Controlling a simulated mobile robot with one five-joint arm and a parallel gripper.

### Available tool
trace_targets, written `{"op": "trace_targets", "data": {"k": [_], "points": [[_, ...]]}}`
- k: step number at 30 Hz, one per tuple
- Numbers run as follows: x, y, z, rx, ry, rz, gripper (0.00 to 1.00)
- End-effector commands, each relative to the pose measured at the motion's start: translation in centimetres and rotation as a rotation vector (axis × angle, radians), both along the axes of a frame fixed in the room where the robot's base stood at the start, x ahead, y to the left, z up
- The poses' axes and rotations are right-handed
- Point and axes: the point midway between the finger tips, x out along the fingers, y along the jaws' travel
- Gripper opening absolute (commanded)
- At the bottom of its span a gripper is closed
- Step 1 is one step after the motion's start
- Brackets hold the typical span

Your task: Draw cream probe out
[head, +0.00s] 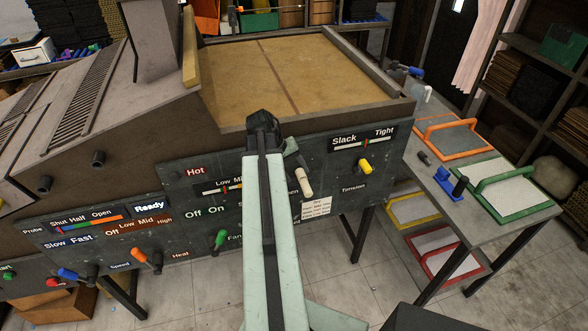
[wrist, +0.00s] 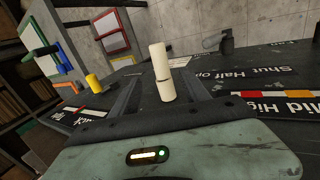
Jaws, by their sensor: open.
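The cream probe (head: 304,183) sticks out of the dark control panel (head: 350,190), just right of my arm and below the Slack–Tight label. My gripper (wrist: 161,92) is open, with its two dark fingers on either side of the cream probe (wrist: 158,58) in the wrist view. A dark seam crosses the probe's cream body. I cannot tell whether either finger touches it. In the head view my own arm hides part of the panel, and the fingertips are hard to make out.
A yellow knob (head: 365,167) sits right of the probe. Green (head: 220,239), orange (head: 146,259) and blue (head: 75,274) levers stand out from the panel on the left. A side table (head: 470,220) at the right holds framed screens. Tiled floor lies below.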

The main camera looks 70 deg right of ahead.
Motion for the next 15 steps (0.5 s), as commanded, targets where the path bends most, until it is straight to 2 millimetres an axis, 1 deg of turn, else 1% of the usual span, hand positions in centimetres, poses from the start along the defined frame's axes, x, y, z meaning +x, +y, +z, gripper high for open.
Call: {"op": "trace_targets", "data": {"k": [5, 12, 15], "points": [[-0.4, -0.3, -1.8, 0.001, -0.001, 0.0, 0.54], [-1.8, -1.3, -5.9, 0.0, -0.001, -0.001, 0.54], [-2.3, -1.7, -7.0, 0.001, -0.001, 0.0, 0.54]]}}
